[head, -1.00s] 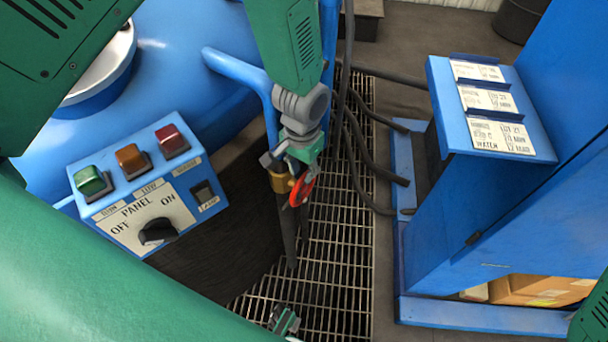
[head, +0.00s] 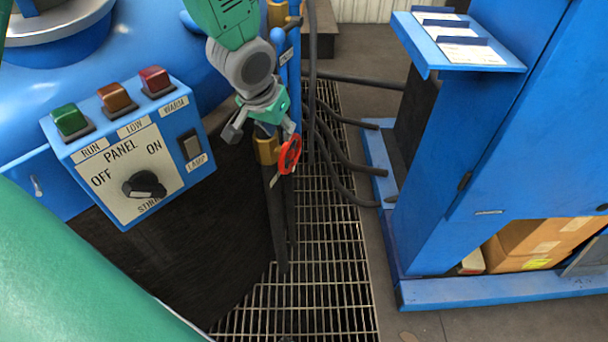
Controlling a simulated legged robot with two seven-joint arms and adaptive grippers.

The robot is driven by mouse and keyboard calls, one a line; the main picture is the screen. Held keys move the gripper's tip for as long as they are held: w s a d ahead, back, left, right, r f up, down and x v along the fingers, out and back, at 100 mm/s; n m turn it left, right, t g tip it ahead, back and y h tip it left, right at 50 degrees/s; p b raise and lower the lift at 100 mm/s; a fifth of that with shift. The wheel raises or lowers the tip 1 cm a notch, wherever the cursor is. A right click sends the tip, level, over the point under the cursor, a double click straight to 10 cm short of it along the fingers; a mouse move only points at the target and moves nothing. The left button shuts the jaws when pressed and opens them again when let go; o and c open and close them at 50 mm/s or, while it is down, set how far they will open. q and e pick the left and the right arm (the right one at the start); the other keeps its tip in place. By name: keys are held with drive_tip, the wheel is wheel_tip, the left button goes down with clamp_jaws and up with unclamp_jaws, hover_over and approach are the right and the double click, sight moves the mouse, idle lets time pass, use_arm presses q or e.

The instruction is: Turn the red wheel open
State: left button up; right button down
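The red wheel (head: 290,155) is a small handwheel on the right side of a brass valve (head: 266,149), on dark hoses or pipes above the floor grating. My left gripper (head: 262,127) is just above the valve and wheel, pointing down. Its grey fingers are spread, one left of the valve and the other close to the wheel's top edge. It is open with nothing held; I cannot tell whether a finger touches the wheel. My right gripper is out of view.
A blue control panel (head: 126,150) with three coloured lamps and a black knob stands left of the valve. A blue cabinet (head: 470,170) stands at right, with cardboard boxes (head: 535,245) low inside. Dark hoses (head: 335,160) cross the grating (head: 310,290).

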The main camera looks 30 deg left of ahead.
sight(291, 157)
use_arm(q)
drive_tip(key=shift+w+f, duration=0.2)
drive_tip(key=shift+f, duration=0.15)
drive_tip(key=b+x, duration=0.3)
drive_tip(key=x, duration=1)
drive_tip(key=shift+a, duration=0.1)
drive_tip(key=shift+a, duration=0.1)
clamp_jaws()
